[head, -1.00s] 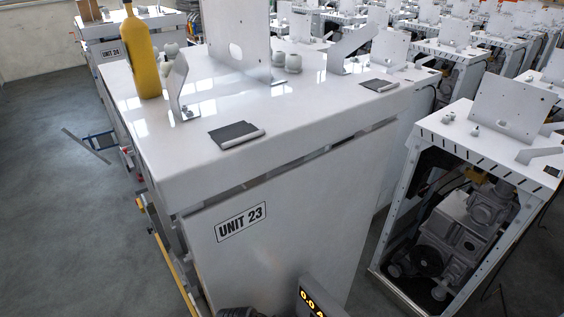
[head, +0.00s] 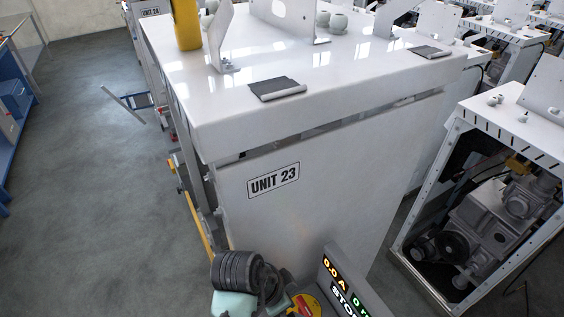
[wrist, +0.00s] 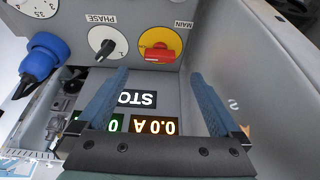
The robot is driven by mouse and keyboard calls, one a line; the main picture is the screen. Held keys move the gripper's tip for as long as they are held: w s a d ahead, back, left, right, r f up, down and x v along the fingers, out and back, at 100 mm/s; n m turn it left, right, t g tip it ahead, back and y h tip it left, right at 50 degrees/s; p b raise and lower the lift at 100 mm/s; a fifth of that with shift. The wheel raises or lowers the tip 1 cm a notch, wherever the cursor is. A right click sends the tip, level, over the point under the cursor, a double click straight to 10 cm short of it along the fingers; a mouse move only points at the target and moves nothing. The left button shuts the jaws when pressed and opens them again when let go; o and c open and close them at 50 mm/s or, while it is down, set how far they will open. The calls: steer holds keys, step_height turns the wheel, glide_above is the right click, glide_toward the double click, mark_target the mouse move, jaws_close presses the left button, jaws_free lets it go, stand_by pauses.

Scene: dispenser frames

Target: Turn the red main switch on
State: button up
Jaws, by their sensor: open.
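The red main switch (wrist: 159,54) sits on a round yellow plate under a label reading MAIN, which is upside down in the wrist view. Its handle lies roughly crosswise there. Part of the yellow and red switch (head: 305,304) also shows at the bottom edge of the head view. My gripper (wrist: 158,74) is open, with its two blue fingers apart and nothing between them. The switch appears beyond the fingertips, between their lines, and no contact is visible. The display (wrist: 138,112) reads STOP and 0.0 A, upside down, behind the fingers.
A black PHASE knob (wrist: 107,43) is left of the switch in the wrist view, with a blue socket plug (wrist: 42,57) further left. A grey side wall (wrist: 232,60) rises close on the right. The UNIT 23 cabinet (head: 330,190) fills the middle of the head view.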

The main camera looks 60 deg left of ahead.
steer(key=v, duration=0.5)
steer(key=shift+r+b, duration=0.2)
steer(key=shift+b, duration=0.15)
